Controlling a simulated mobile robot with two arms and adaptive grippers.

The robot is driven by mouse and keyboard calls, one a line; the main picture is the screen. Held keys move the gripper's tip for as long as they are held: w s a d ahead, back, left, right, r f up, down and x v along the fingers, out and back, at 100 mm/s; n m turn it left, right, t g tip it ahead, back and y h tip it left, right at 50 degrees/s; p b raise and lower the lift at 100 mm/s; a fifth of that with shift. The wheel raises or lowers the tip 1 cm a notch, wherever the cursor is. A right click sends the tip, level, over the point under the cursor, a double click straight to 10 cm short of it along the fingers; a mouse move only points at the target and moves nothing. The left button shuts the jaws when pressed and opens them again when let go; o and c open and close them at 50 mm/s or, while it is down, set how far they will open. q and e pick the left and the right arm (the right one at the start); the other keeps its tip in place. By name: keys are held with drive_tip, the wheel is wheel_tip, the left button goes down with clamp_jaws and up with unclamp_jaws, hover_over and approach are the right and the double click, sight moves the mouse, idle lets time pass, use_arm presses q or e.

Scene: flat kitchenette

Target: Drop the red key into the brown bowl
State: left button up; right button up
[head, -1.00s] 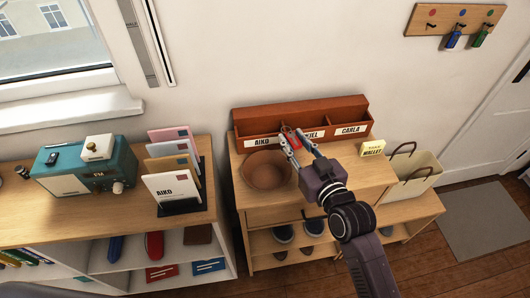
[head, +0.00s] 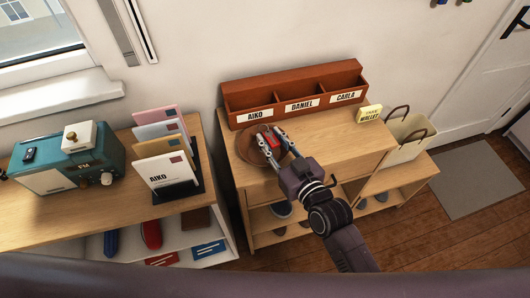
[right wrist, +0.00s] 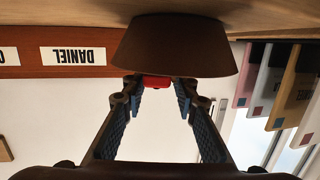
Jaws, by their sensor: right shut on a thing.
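The brown bowl (head: 246,151) stands on the wooden cabinet, in front of the letter sorter. My right gripper (head: 273,136) is over the bowl and hides part of it. It is shut on the red key (head: 267,139), which shows as a small red piece between the fingertips. In the upside-down right wrist view, the red key (right wrist: 157,82) sits between the fingertips of my right gripper (right wrist: 158,88), by the rim of the bowl (right wrist: 178,45). How far the key is above the bowl is hard to tell. My left gripper is not in view.
A brown sorter (head: 290,88) labelled AIKO, DANIEL and CARLA stands behind the bowl. A yellow wallet sign (head: 369,114) and a beige bag (head: 408,140) are to the right. A letter rack (head: 175,190) and a teal radio (head: 60,165) stand left. Bare cabinet top lies right of my gripper.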

drive_tip(key=shift+f, duration=0.2)
drive_tip(key=o, duration=1.2)
drive_tip(key=shift+c, duration=0.2)
drive_tip(key=v, duration=1.2)
drive_tip(key=shift+f, duration=0.1)
